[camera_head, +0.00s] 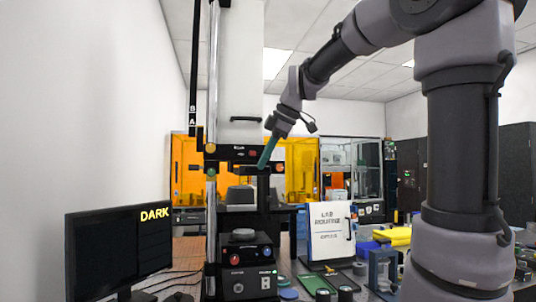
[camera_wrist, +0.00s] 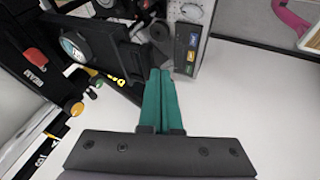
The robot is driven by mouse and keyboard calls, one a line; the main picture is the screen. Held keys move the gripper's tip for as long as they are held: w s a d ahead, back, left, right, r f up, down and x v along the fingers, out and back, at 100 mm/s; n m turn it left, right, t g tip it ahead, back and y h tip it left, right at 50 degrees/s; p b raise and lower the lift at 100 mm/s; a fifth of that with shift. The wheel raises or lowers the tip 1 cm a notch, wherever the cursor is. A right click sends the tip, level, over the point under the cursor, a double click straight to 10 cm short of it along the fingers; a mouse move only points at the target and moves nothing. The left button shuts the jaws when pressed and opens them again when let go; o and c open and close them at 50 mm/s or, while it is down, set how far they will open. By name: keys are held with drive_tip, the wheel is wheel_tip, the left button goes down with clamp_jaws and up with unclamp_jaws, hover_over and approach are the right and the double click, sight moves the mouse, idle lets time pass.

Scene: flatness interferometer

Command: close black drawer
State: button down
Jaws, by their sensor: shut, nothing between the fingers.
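My gripper (camera_head: 264,164) has teal fingers and is shut and empty. It is beside the upper black part of the tall interferometer (camera_head: 238,154) in the head view. In the wrist view the closed fingers (camera_wrist: 160,75) point at the dark machine, with their tips close to a black block-like part (camera_wrist: 95,42) carrying a round, pale-faced disc. That part may be the black drawer, but I cannot tell for sure, nor how far it stands out. Contact between fingertips and machine cannot be made out.
A monitor (camera_head: 118,250) reading DARK stands at the lower left. A white lab routine sign (camera_head: 330,230) and small parts stand on the bench right of the machine. Orange panels (camera_head: 300,168) are behind. In the wrist view, a white surface (camera_wrist: 255,100) lies clear at right.

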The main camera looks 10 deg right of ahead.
drive_tip(key=shift+w, duration=0.2)
drive_tip(key=w, duration=1.7)
drive_tip(key=shift+w, duration=0.35)
drive_tip(key=v, duration=1.1)
drive_tip(key=s+d+f+m, duration=0.1)
drive_tip(key=s+f+m, duration=0.6)
drive_tip(key=s, duration=0.3)
drive_tip(key=s+d+f+m+t+h, duration=0.1)
drive_tip(key=s+d+f+m, duration=0.1)
drive_tip(key=s+f+m, duration=0.5)
drive_tip(key=s+d+f+m+t+h, duration=0.1)
drive_tip(key=s+f+m, duration=0.6)
drive_tip(key=s, duration=0.7)
drive_tip(key=shift+s+d+f, duration=0.2)
drive_tip(key=shift+d+f, duration=0.2)
drive_tip(key=shift+d, duration=0.05)
